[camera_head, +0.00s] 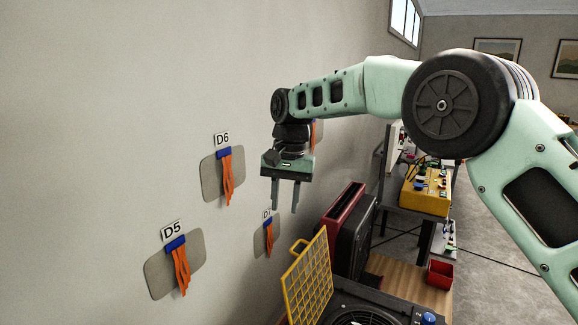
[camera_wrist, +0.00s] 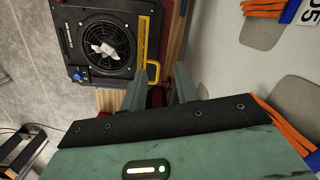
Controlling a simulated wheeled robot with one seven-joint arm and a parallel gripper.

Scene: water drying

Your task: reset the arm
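My gripper (camera_head: 286,196) hangs pointing down from my green arm in the head view, in front of the wall. Its two fingers are apart with nothing between them. In the wrist view the open fingers (camera_wrist: 160,92) stand out over a dark green gripper body, with the black fan unit beyond them. My arm reaches across the upper right of the head view, bent at a large black joint.
Wall plates with orange strips, labelled D6 (camera_head: 228,172) and D5 (camera_head: 178,268), are left of my gripper. Below right stand a yellow grille (camera_head: 307,283), a fan unit (camera_head: 365,318) and a dark red panel (camera_head: 343,215). A yellow box (camera_head: 425,195) sits further back.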

